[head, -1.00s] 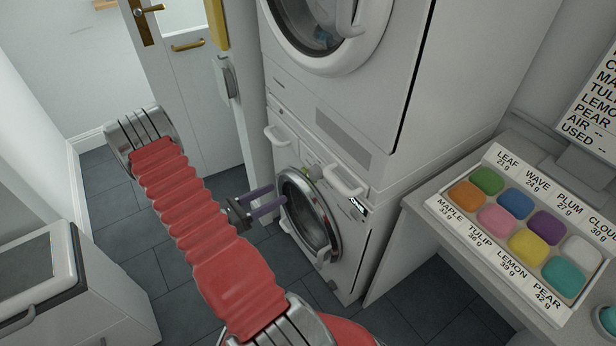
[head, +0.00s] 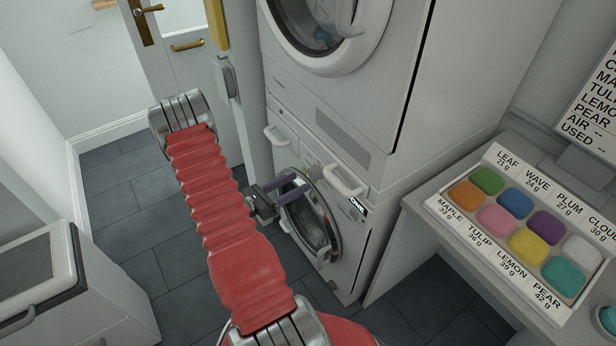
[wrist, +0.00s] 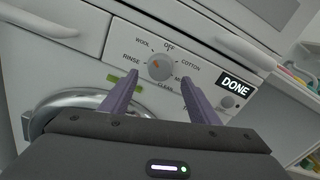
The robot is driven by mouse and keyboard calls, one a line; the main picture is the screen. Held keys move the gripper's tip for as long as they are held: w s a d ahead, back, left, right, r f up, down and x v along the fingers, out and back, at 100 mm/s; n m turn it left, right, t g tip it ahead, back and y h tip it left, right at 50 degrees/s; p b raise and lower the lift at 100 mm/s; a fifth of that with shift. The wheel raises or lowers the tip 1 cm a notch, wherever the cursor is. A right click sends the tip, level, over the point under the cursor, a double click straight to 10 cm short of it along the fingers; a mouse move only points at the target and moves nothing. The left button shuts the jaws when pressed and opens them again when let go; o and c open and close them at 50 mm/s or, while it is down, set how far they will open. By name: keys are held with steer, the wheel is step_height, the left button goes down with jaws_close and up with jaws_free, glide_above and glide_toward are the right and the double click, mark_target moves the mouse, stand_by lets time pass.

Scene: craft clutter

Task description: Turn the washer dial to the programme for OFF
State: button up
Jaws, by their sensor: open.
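My gripper (wrist: 159,78) is open. Its two purple fingers point at the panel, with their tips left and right of the dial in the picture. I cannot tell whether they touch it. In the head view my gripper (head: 303,184) is in front of the washer (head: 345,250), and the dial is mostly hidden.
A display reading DONE (wrist: 232,86) with a round button below it is right of the dial. White handles (head: 345,180) stick out near the panel. A dryer (head: 390,75) stands above. A counter at right holds a tray of coloured blocks (head: 490,268).

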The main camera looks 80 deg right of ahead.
mark_target(310, 176)
steer(key=shift+x, duration=2.75)
steer(key=shift+c, duration=0.3)
steer(key=c, duration=0.9)
steer(key=shift+d, duration=0.1)
steer(key=shift+c, duration=0.4)
